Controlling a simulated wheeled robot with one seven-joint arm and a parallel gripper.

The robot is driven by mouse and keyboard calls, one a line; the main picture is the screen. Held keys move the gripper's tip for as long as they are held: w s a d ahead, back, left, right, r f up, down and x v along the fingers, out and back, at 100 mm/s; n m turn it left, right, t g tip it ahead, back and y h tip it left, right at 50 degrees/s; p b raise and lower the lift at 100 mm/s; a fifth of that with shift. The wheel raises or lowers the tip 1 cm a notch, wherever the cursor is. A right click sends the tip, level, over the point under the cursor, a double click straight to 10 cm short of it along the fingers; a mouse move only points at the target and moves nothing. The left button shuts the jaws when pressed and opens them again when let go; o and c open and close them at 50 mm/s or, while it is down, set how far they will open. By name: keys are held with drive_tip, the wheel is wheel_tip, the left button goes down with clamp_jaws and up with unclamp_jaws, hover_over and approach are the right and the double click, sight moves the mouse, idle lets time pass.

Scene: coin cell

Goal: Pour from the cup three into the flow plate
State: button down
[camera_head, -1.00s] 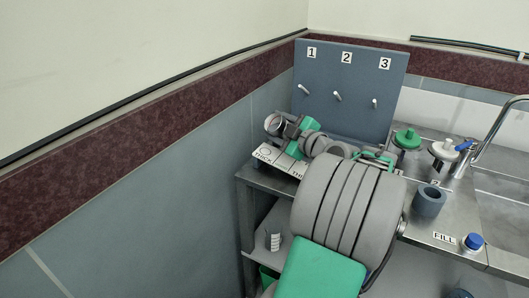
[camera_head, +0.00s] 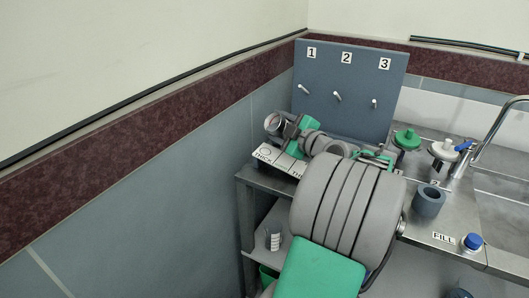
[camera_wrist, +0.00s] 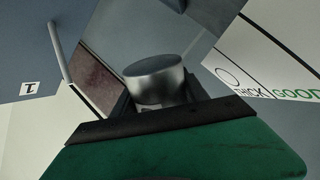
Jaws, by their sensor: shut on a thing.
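My gripper (camera_head: 287,128) is shut on a silver metal cup (camera_head: 273,121), which I take to be cup three; no number on it is readable. The cup is tilted and held above the flow plate, toward its left end. In the wrist view the cup (camera_wrist: 154,79) sits between the dark fingers, its mouth not clearly visible. The flow plate (camera_head: 268,154) is a white board with a circle and black lines. THICK and GOOD can be read on it in the wrist view (camera_wrist: 284,58). My arm hides its right part. No liquid can be made out.
A blue-grey board (camera_head: 330,75) with pegs numbered 1 to 3 stands behind. A green-topped item (camera_head: 407,139), a white funnel-like item (camera_head: 443,150), a grey cylinder (camera_head: 428,201) and a blue-capped item (camera_head: 473,241) near FILL are on the right. The wall is close on the left.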

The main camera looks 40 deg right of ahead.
drive_tip(key=shift+r+n, duration=0.2)
drive_tip(key=shift+n, duration=0.2)
idle(0.9)
drive_tip(key=shift+f, duration=0.15)
drive_tip(key=m, duration=0.1)
drive_tip(key=d+r+m+p, duration=0.1)
drive_tip(key=m, duration=0.2)
drive_tip(key=shift+s+d+r+m+y+p, duration=0.15)
drive_tip(key=shift+d+r+m+y+p, duration=0.15)
drive_tip(key=shift+r+m, duration=0.1)
drive_tip(key=shift+d+f+t, duration=0.1)
drive_tip(key=shift+f+t, duration=0.2)
drive_tip(key=shift+d+f+m, duration=0.3)
drive_tip(key=shift+m, duration=0.4)
drive_tip(key=shift+s+d+r+m+p, duration=0.2)
drive_tip(key=shift+d+r+m+p, duration=0.6)
drive_tip(key=shift+m+p, duration=0.3)
wheel_tip(320, 180, up, 6)
drive_tip(key=m+p, duration=0.2)
drive_tip(key=p, duration=0.1)
drive_tip(key=shift+d+t, duration=0.3)
drive_tip(key=shift+d, duration=0.15)
